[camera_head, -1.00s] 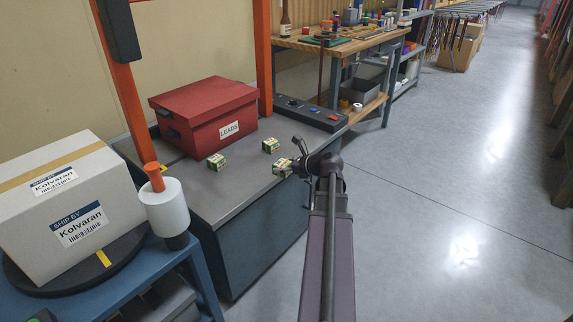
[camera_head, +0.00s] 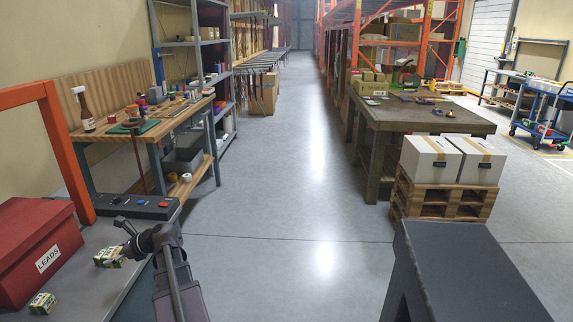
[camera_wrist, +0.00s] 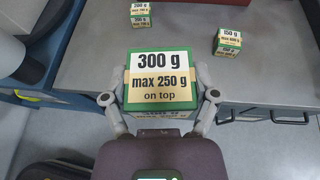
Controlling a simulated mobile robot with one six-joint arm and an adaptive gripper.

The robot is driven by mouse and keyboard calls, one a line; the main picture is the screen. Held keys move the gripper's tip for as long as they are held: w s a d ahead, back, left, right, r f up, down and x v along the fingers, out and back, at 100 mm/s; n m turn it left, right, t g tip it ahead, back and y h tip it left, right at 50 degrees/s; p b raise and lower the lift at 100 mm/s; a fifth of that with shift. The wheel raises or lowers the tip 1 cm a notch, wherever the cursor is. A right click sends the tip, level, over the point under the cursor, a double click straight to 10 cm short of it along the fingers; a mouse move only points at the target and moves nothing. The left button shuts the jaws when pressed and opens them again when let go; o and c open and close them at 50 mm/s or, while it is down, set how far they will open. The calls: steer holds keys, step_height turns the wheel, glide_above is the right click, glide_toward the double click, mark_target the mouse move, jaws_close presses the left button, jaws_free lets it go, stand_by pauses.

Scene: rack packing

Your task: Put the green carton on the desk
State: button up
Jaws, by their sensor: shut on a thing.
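The green carton (camera_wrist: 160,75) has a label reading "300 g, max 250 g on top". My gripper (camera_wrist: 163,95) is shut on it, with one finger on each side. In the wrist view it is in front of the grey benchtop's edge, and I cannot tell its height. In the head view a green and white carton shows (camera_head: 108,257) beside my gripper (camera_head: 130,240). Two smaller green cartons, labelled 200 g (camera_wrist: 142,14) and 150 g (camera_wrist: 229,42), stand on the grey benchtop (camera_wrist: 100,45). Which surface is the desk is not clear.
A red LEADS box (camera_head: 35,245) and a dark control strip (camera_head: 135,206) are on the grey bench. A wooden workbench (camera_head: 150,125) with tools stands behind. A dark-topped table (camera_head: 425,115) and a pallet with white boxes (camera_head: 440,200) are at right. The aisle floor between is clear.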

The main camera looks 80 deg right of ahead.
mark_target(112, 253)
step_height(112, 253, up, 22)
steer(key=p, duration=2.1)
steer(key=shift+r, duration=0.2)
